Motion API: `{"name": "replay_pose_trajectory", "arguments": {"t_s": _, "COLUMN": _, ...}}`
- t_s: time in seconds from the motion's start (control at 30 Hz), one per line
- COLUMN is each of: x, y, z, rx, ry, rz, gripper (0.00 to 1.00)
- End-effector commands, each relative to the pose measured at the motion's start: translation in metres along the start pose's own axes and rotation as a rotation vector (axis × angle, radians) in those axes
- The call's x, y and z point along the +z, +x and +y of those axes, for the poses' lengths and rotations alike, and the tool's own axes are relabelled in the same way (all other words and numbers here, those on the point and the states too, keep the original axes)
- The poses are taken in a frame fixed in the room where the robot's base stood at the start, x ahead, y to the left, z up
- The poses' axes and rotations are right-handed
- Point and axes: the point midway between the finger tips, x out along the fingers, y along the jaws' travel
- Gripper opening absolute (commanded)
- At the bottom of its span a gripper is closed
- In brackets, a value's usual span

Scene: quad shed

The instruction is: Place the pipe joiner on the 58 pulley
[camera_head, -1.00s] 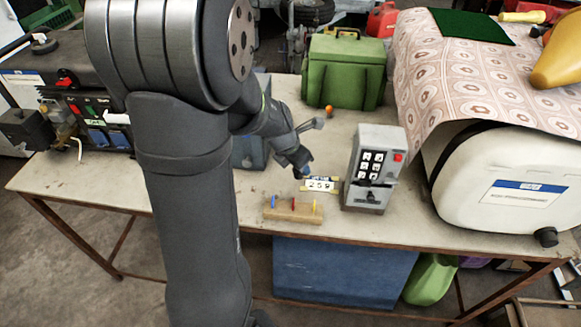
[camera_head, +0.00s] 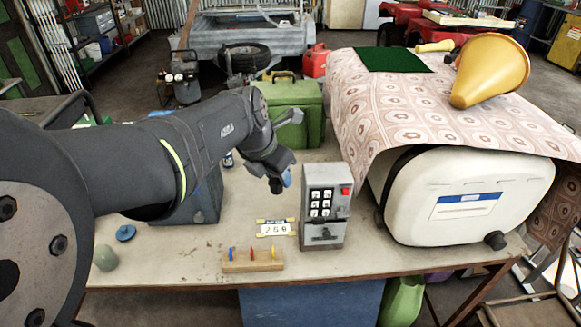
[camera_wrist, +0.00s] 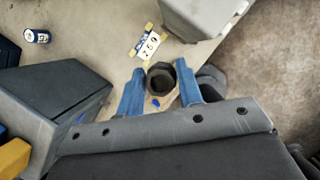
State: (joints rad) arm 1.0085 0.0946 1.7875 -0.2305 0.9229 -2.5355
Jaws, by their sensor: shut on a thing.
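My gripper (camera_head: 281,180) hangs above the table, left of the grey keypad box. In the wrist view its two blue fingers (camera_wrist: 160,82) are closed around a dark, hollow, many-sided ring, which looks like the pipe joiner (camera_wrist: 160,76). The ring's open end faces the camera. I cannot identify a pulley marked 58 in either view.
The keypad box (camera_head: 325,207) stands right of a number card (camera_head: 275,228) and a wooden block with coloured pegs (camera_head: 252,261). A green case (camera_head: 298,112) stands behind, a white tank (camera_head: 460,195) right. A blue disc (camera_head: 125,233) lies at left.

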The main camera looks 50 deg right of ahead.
Motion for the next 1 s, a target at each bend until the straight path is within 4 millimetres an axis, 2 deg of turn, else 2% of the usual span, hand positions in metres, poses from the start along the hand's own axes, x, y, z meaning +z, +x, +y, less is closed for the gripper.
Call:
{"name": "replay_pose_trajectory", "arguments": {"t_s": 0.07, "x": 0.009, "y": -0.020, "z": 0.001, "rx": 0.002, "ry": 0.001, "rz": -0.005, "gripper": 0.12}}
{"name": "replay_pose_trajectory", "arguments": {"t_s": 0.1, "x": 0.016, "y": -0.014, "z": 0.004, "rx": -0.002, "ry": 0.001, "rz": 0.001, "gripper": 0.12}}
{"name": "replay_pose_trajectory", "arguments": {"t_s": 0.43, "x": 0.078, "y": -0.003, "z": 0.029, "rx": -0.008, "ry": 0.013, "rz": 0.000, "gripper": 0.12}}
{"name": "replay_pose_trajectory", "arguments": {"t_s": 0.77, "x": 0.168, "y": 0.027, "z": 0.061, "rx": -0.016, "ry": 0.032, "rz": 0.000, "gripper": 0.12}}
{"name": "replay_pose_trajectory", "arguments": {"t_s": 1.0, "x": 0.225, "y": 0.058, "z": 0.080, "rx": -0.022, "ry": 0.046, "rz": 0.001, "gripper": 0.12}}
